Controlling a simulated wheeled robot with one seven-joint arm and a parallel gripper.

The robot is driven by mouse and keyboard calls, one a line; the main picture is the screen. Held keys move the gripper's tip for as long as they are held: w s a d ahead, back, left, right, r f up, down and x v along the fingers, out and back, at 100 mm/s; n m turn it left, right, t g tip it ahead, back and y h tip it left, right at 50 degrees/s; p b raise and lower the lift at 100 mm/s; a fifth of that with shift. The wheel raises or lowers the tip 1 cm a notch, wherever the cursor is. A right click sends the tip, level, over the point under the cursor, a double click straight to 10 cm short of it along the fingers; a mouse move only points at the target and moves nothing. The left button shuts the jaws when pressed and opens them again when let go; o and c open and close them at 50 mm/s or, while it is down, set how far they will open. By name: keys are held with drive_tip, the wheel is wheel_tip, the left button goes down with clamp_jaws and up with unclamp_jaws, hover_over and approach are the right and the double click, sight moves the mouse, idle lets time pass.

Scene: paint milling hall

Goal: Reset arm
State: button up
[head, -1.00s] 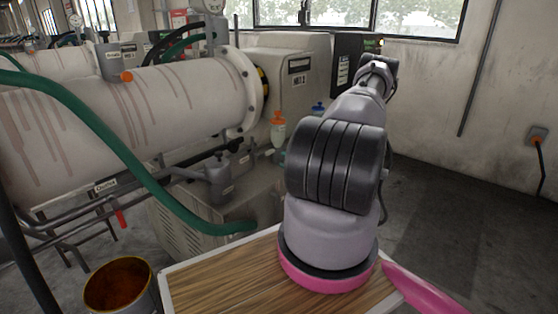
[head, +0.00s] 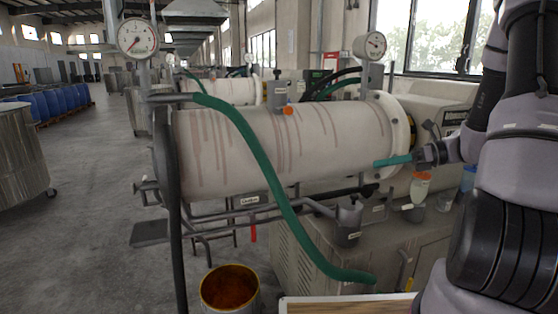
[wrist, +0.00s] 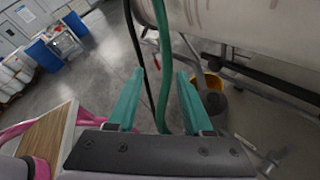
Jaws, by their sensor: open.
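My gripper (head: 411,159) has teal fingers and shows at the right of the head view, in front of the right end of the paint-streaked mill cylinder. In the wrist view my gripper (wrist: 160,98) is open, with its two teal fingers apart and nothing between them. A green hose and a black hose show beyond the gap. My arm reaches in from the right edge of the head view, bent, and hides part of the mill's drive housing (head: 440,95).
The mill cylinder (head: 255,150) carries a green hose (head: 268,175) and gauges (head: 137,38). A paint bucket (head: 230,288) stands on the floor below. A bottle with an orange cap (head: 419,190) stands near my gripper. Open floor (head: 90,220) lies left, with blue drums (head: 50,103) beyond.

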drive_tip(key=s+a+r+n+t+h, duration=0.2)
drive_tip(key=s+r+n+h, duration=0.4)
drive_tip(key=s+r+n, duration=0.2)
drive_tip(key=s+a+r+n+t+h, duration=0.2)
drive_tip(key=s+r+n+h, duration=0.4)
drive_tip(key=s+r+n, duration=0.3)
wheel_tip(320, 180, up, 2)
drive_tip(key=n, duration=0.4)
drive_tip(key=shift+a+n, duration=0.15)
drive_tip(key=shift+n, duration=0.15)
drive_tip(key=shift+s, duration=0.1)
